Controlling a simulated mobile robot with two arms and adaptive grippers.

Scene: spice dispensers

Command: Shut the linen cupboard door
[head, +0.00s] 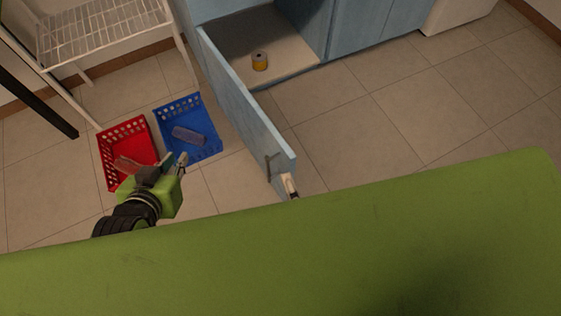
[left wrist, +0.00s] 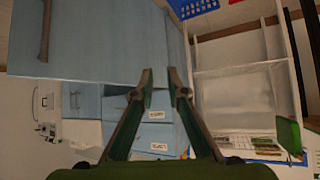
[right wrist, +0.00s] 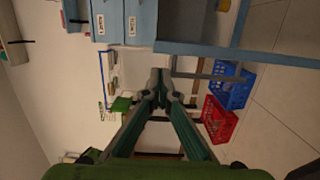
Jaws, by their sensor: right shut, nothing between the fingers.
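The light-blue cupboard door (head: 240,105) stands wide open in the head view, reaching from the cupboard toward me. Its dark handle (head: 269,166) is near the free end, on the left face. My left gripper (head: 182,162) is to the left of the door, apart from it. Its fingers (left wrist: 164,75) are spread and empty in the left wrist view, which also shows a blue panel with a bar handle (left wrist: 45,30), apparently this door. My right gripper (head: 289,184) is by the door's free end, mostly hidden by my green body; its fingertips (right wrist: 160,82) meet, empty. Contact is unclear.
A yellow tin (head: 259,61) stands inside the cupboard. A red basket (head: 108,163) and a blue basket (head: 205,142) sit on the floor left of the door, near a white wire rack (head: 95,40). The tiled floor right of the door is clear.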

